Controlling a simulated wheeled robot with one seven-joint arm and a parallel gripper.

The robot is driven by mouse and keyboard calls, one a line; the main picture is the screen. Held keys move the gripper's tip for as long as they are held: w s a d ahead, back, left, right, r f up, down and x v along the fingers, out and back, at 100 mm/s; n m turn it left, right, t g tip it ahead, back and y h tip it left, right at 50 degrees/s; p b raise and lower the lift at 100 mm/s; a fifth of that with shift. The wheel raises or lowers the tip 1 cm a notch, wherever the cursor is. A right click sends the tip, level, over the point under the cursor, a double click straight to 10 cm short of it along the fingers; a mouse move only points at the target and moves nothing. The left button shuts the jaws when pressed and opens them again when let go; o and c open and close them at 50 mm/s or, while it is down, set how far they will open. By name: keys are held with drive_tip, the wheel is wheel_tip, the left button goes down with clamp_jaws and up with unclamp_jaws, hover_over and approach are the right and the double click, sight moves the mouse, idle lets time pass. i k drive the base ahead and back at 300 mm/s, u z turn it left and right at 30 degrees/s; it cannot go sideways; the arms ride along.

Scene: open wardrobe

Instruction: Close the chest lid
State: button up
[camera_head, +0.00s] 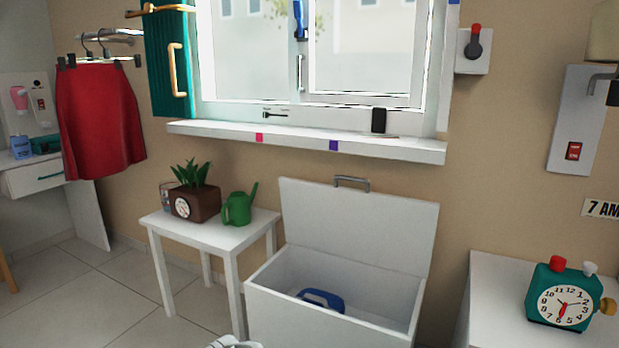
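A white chest (312,322) stands on the floor below the window, right of centre. Its lid (360,222) is open and stands nearly upright at the back, leaning towards the wall. A grey metal handle (352,183) sits at the lid's top edge. Inside the chest lies a blue object with a handle (322,298), partly hidden by the front wall. My gripper is not recognisable in this view, and nothing touches the lid.
Left of the chest, a small white table (235,228) bears a potted plant (194,202) and a green watering can (238,206). A white cabinet with a teal clock (562,297) stands at right. The window sill (300,138) juts out above the lid. A cut-off white shape (236,342) shows at the bottom edge.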

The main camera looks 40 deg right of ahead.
sight(397, 233)
drive_tip(key=u, duration=0.2)
drive_tip(key=i, duration=0.85)
drive_tip(key=z, duration=0.8)
drive_tip(key=i, duration=0.5)
drive_tip(key=z, duration=0.55)
